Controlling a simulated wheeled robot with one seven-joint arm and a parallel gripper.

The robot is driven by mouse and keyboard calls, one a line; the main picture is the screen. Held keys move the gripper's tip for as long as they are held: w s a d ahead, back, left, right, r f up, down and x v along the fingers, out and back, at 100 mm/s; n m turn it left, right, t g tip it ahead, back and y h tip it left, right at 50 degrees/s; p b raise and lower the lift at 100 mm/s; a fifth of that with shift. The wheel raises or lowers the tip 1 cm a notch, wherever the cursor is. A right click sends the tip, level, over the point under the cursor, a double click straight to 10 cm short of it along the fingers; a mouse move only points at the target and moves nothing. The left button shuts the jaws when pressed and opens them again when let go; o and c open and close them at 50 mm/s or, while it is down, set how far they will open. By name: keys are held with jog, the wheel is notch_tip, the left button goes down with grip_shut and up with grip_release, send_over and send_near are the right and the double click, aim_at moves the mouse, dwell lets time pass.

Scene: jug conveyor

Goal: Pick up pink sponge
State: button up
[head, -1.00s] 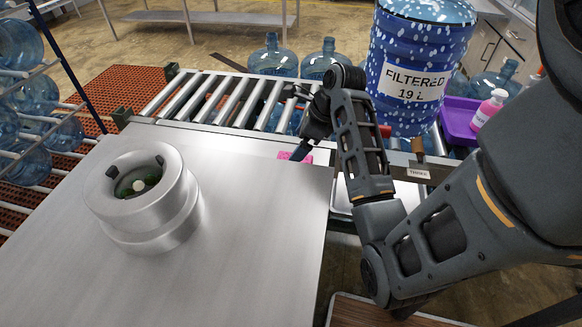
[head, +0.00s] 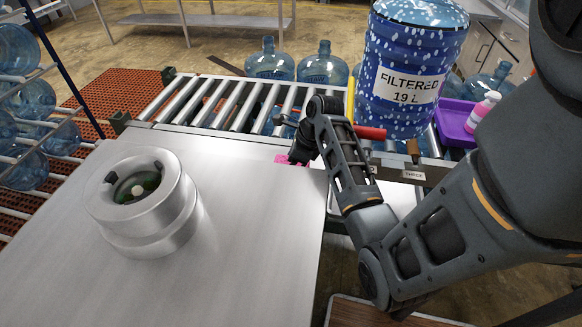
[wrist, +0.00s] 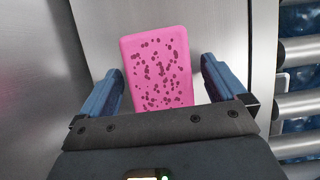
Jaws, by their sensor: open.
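The pink sponge (wrist: 158,70) with dark spots lies on the steel table between the two blue fingers in the wrist view. In the head view only a bit of the sponge (head: 290,158) shows at the table's far right corner, mostly hidden by my arm. My gripper (wrist: 162,86) is open, with a finger on each side of the sponge and a gap at each side. In the head view my gripper (head: 296,160) is dark and partly hidden at the sponge.
A steel table (head: 250,240) carries a round metal fixture (head: 142,200) at left. Behind is a roller conveyor (head: 215,100). A blue speckled container labelled FILTERED 19 L (head: 412,70) stands at right, near a purple tray (head: 455,118) with a pink bottle (head: 482,112). The table's middle is clear.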

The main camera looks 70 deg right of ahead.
jog(key=shift+f, duration=0.15)
dwell(0.3)
jog(key=c, duration=1.1)
